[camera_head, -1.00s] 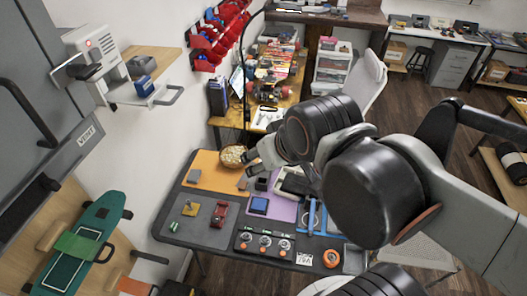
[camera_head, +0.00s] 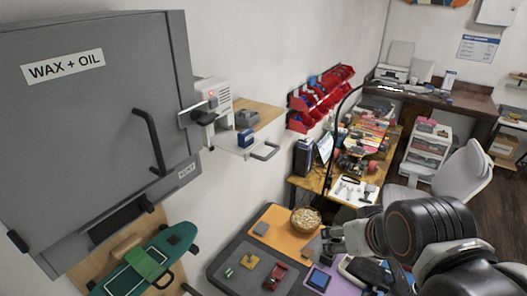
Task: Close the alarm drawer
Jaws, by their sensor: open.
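The alarm unit (camera_head: 217,97) is a white box with a red light, fixed to the wall beside a grey cabinet. A light grey drawer (camera_head: 233,147) with a grey loop handle (camera_head: 265,152) sticks out from its lower part. My gripper (camera_head: 330,240) is low and to the right, above the workbench and well apart from the drawer. It is open, and I see nothing held in it.
A large grey cabinet (camera_head: 95,120) marked "WAX + OIL" stands left of the drawer. A wooden shelf (camera_head: 262,114) is behind it, with red bins (camera_head: 318,100) beyond. A green board (camera_head: 145,268) lies below. The space before the drawer handle looks clear.

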